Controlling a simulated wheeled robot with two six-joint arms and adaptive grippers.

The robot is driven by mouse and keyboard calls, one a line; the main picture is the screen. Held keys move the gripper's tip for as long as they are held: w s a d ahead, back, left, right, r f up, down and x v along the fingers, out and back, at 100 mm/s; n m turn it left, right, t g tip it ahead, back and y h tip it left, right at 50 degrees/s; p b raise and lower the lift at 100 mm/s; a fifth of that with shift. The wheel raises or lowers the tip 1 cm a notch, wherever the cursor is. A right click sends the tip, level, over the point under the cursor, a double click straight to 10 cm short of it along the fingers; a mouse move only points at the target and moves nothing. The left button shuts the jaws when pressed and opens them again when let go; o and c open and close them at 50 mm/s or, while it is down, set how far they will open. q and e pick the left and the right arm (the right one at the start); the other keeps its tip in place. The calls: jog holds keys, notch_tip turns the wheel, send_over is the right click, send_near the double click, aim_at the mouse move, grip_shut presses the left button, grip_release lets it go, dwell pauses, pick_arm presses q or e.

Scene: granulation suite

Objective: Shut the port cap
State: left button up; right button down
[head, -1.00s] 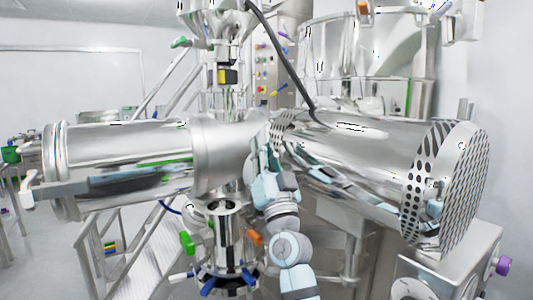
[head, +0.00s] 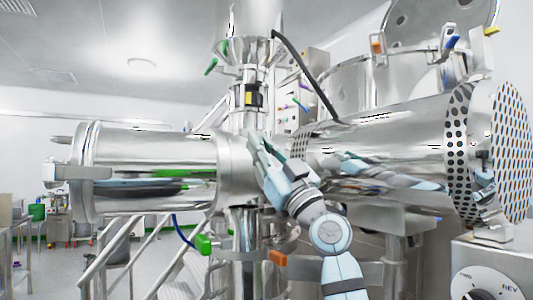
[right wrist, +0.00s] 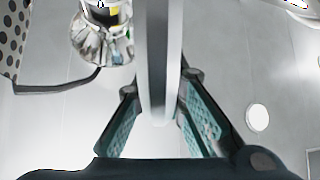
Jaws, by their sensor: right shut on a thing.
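My right gripper (head: 257,142) is in front of the junction of the big steel cylinders in the head view, with its arm rising from the bottom. In the right wrist view its two teal-padded fingers (right wrist: 158,122) close from both sides on a thin grey flat piece seen edge-on. This piece looks like the rim or handle of the port cap (right wrist: 157,60); its full outline and hinge are hidden. In the head view I cannot pick out the cap from the shiny steel behind the gripper. My left gripper is not in view.
A steel cylinder (head: 150,150) lies to the left and another (head: 385,140) to the right, ending in a perforated disc (head: 510,150). A dark hose (head: 312,75) hangs above. A control box with a dial (head: 490,285) stands at lower right. Stair rails (head: 125,240) are at lower left.

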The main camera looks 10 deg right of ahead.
dwell(0.4)
jog(key=c, duration=1.6)
grip_release()
jog(key=shift+w+f, duration=0.1)
jog(key=shift+w, duration=0.05)
jog(key=shift+c, duration=0.2)
jog(key=v, duration=1.2)
